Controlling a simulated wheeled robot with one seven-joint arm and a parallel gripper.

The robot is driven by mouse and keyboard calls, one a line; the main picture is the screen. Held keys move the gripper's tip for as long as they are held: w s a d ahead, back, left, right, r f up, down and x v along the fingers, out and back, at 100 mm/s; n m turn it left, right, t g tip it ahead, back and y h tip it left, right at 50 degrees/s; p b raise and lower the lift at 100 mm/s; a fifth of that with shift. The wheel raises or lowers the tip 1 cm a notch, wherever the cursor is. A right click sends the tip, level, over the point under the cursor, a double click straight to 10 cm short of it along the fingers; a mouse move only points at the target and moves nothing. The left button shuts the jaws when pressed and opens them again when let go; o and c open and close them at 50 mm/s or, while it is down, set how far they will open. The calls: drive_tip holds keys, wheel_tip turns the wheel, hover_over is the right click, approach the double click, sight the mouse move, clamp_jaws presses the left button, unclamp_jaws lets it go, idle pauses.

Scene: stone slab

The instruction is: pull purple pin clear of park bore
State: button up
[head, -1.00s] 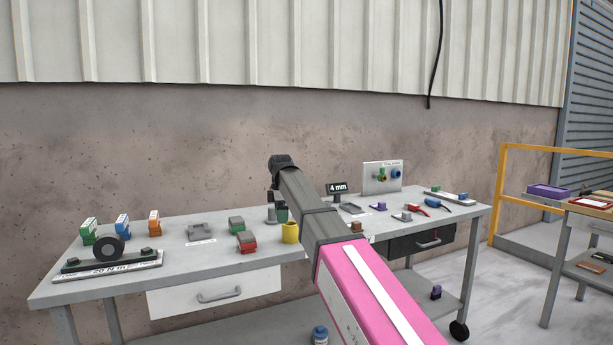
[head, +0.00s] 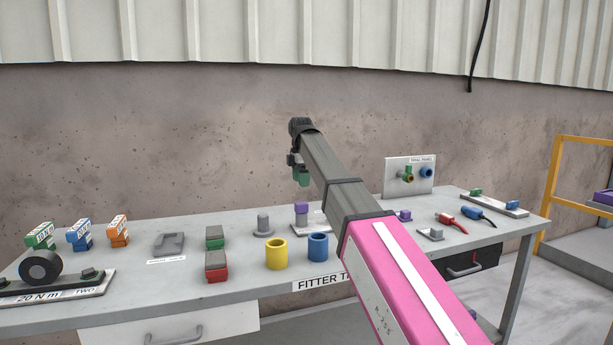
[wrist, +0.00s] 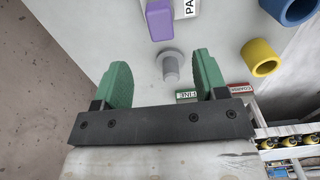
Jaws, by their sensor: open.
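The purple pin (head: 301,209) stands upright on the bench, just left of my forearm, on a pale plate (head: 312,226) partly hidden by my arm. Its purple head (wrist: 160,20) shows at the top of the wrist view beside a white label reading "PA", cut by the frame edge. The bore itself is hidden. My gripper (head: 300,178) has green fingers and hangs above the bench near the pin. In the wrist view my gripper (wrist: 163,82) is open and empty. The purple head lies beyond the fingertips, apart from them.
A grey flanged peg (head: 263,224) stands left of the pin and shows between my fingers in the wrist view (wrist: 170,68). Yellow (head: 276,253) and blue (head: 318,247) cups stand in front. Green (head: 214,238) and red (head: 216,266) blocks lie left. A panel (head: 410,175) stands behind.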

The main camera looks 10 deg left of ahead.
sight(301, 203)
wheel_tip(301, 203, down, 10)
drive_tip(key=shift+f, duration=0.25)
idle(0.3)
drive_tip(key=shift+r, duration=0.1)
drive_tip(key=c, duration=1.1)
